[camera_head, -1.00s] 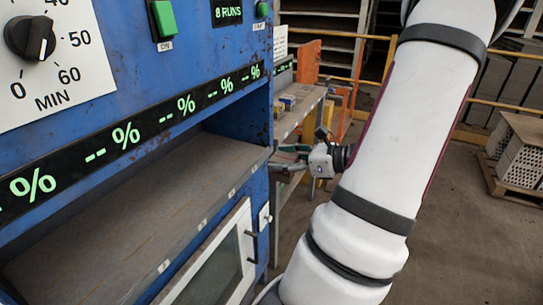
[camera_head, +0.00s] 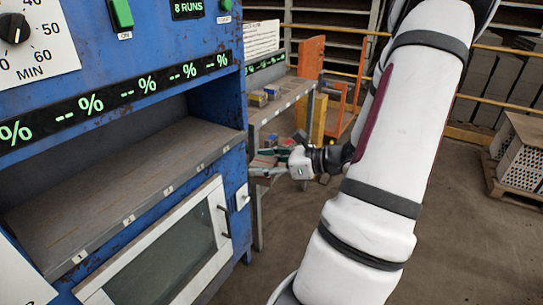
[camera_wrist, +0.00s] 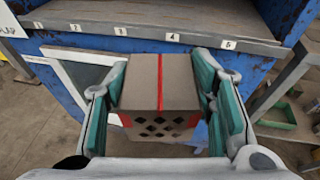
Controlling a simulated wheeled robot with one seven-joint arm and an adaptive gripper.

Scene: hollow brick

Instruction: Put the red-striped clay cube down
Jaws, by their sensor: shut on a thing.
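The red-striped clay cube (camera_wrist: 145,85) is in the wrist view, grey-brown with a red line down its top and a row of dark holes in its near face. My gripper (camera_wrist: 162,95) is shut on it, with a green-padded finger on each side. In the head view my gripper (camera_head: 262,173) is at the right front corner of the blue machine; the cube cannot be made out there. In the wrist view the cube is in front of the machine's numbered shelf (camera_wrist: 150,28), apart from it in the picture.
The blue machine (camera_head: 236,165) has an empty numbered shelf (camera_head: 110,190) above a white-framed glass door (camera_head: 165,262). A side bench (camera_head: 262,116) with small coloured blocks stands beyond it. A pallet of hollow bricks (camera_head: 522,160) is at the right. Open floor (camera_head: 465,245) lies at the right.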

